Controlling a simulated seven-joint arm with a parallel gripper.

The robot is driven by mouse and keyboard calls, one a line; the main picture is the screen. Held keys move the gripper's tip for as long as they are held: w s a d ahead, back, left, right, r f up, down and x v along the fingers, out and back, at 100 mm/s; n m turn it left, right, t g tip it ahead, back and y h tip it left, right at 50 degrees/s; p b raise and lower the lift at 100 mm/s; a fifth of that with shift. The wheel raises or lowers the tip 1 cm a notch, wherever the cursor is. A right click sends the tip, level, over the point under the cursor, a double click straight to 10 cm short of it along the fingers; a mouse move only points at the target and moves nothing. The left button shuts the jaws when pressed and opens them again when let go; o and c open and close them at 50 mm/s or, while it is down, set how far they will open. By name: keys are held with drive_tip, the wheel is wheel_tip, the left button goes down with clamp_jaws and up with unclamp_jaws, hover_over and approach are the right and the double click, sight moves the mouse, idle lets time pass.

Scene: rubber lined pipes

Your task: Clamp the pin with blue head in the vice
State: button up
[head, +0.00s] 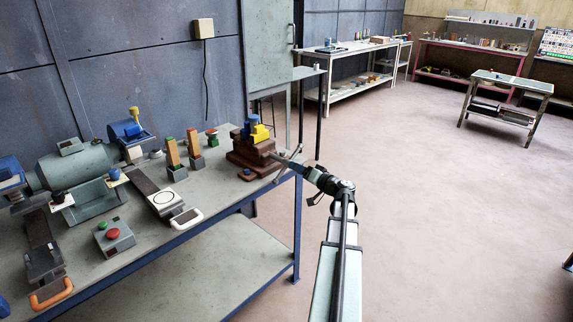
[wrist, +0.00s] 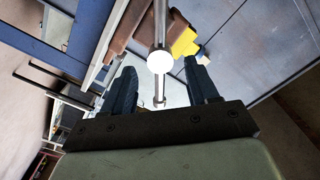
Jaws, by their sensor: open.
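The reddish-brown vice (head: 250,156) stands at the far right corner of the workbench, with a yellow block (head: 260,133) on it. A blue piece (head: 254,119) shows at the top of the vice; it looks like the pin's blue head, but its shaft cannot be made out. My gripper (head: 286,160) is at the vice's right side. In the wrist view, my gripper (wrist: 161,88) is open, with its dark fingers on either side of the vice's metal handle bar (wrist: 160,25) and its bright round end. The brown vice body (wrist: 130,24) and yellow block (wrist: 184,42) lie beyond.
A grey grinding machine (head: 80,165) and a button box (head: 113,236) sit further left.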

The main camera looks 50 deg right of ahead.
sight(286, 163)
drive_tip(key=w, duration=0.6)
drive_tip(key=shift+w, duration=0.4)
drive_tip(key=shift+c, duration=0.2)
clamp_jaws()
